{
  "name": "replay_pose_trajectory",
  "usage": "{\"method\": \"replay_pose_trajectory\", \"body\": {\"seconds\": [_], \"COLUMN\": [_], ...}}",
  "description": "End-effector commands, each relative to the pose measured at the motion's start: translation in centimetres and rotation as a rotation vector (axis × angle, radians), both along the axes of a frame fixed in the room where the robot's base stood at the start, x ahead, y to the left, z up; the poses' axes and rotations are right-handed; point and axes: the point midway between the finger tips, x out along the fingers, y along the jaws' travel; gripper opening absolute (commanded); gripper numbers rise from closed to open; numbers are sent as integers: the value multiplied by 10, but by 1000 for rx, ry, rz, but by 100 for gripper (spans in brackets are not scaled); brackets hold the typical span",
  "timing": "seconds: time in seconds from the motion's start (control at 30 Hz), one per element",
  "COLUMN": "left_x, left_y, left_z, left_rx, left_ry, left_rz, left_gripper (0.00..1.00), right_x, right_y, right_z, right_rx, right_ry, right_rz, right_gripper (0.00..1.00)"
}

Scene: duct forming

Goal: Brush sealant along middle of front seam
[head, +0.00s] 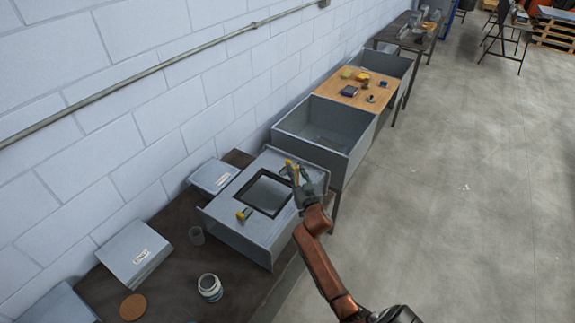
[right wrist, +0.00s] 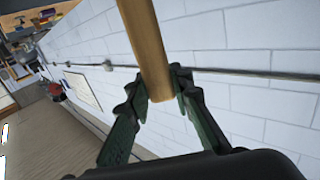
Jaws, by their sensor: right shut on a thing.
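A grey sheet-metal duct box (head: 232,232) with a dark-framed square opening (head: 265,192) sits on the dark bench. My right gripper (head: 297,176) is over the box's right part, shut on a yellow-brown round handle (head: 290,167). In the right wrist view the handle (right wrist: 148,45) stands between the two dark green fingers (right wrist: 158,95). I cannot see the brush's bristles, nor whether they touch the duct. The front seam and any sealant on it are too small to make out. A jar (head: 210,287) with a pale top stands on the bench. My left gripper is not in view.
A small yellow-handled tool (head: 244,214) is on the box's left part. An open grey bin (head: 325,132) stands beyond the box.

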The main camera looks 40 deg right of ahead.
Motion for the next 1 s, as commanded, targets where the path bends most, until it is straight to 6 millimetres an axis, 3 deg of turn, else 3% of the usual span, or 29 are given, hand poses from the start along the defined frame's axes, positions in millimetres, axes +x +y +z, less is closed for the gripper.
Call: {"method": "replay_pose_trajectory", "body": {"seconds": [0.43,0.53,0.73,1.0], "left_x": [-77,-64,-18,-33], "left_y": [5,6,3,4], "left_z": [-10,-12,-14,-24], "left_rx": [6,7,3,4], "left_ry": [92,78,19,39], "left_rz": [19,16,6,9], "left_gripper": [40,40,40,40], "right_x": [-7,-13,-25,-39], "right_y": [59,70,94,126], "right_z": [-10,-13,-16,-20], "right_rx": [2,2,2,3], "right_ry": [3,5,5,4], "right_rz": [17,16,13,13], "right_gripper": [0,0,0,0]}}
